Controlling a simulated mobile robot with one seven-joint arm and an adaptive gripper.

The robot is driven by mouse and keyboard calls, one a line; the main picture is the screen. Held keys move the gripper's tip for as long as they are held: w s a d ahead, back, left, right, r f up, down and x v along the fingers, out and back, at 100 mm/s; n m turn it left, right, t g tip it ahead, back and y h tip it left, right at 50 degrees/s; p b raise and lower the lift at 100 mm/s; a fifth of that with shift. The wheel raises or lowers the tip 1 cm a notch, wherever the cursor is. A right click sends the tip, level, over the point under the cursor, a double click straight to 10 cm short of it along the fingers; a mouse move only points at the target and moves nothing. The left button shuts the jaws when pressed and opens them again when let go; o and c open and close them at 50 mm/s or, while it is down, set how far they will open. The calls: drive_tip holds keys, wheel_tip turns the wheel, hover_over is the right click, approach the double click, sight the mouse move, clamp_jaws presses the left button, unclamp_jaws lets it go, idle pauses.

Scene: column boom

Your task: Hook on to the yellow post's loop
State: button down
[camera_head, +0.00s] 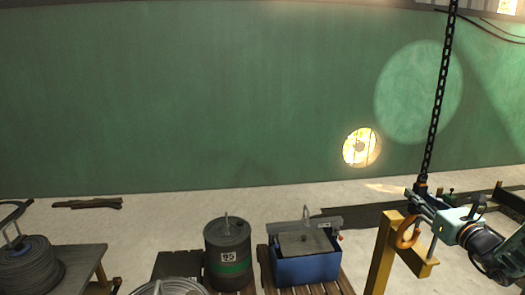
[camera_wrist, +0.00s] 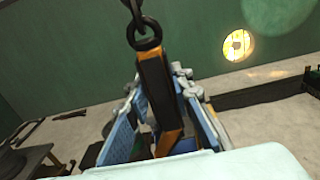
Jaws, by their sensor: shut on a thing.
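The yellow post (camera_head: 381,258) stands at the lower right of the head view. A thin grey upright piece (camera_head: 435,243) shows by its short yellow arm, perhaps part of the loop; most of it is hidden by my gripper and the hook. My gripper (camera_head: 424,203) is shut on the black hook block (camera_wrist: 157,85), which hangs from a chain (camera_head: 437,90). The block sits between the blue pads in the wrist view. The orange hook (camera_head: 408,234) hangs below my gripper, in front of the post in the picture. I cannot tell whether hook and loop touch.
A drum marked 95 (camera_head: 228,258) and a blue crate (camera_head: 305,268) with a grey block stand on pallets left of the post. A table (camera_head: 88,260) with a cable coil (camera_head: 32,265) is at far left.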

drive_tip(key=shift+r, duration=0.35)
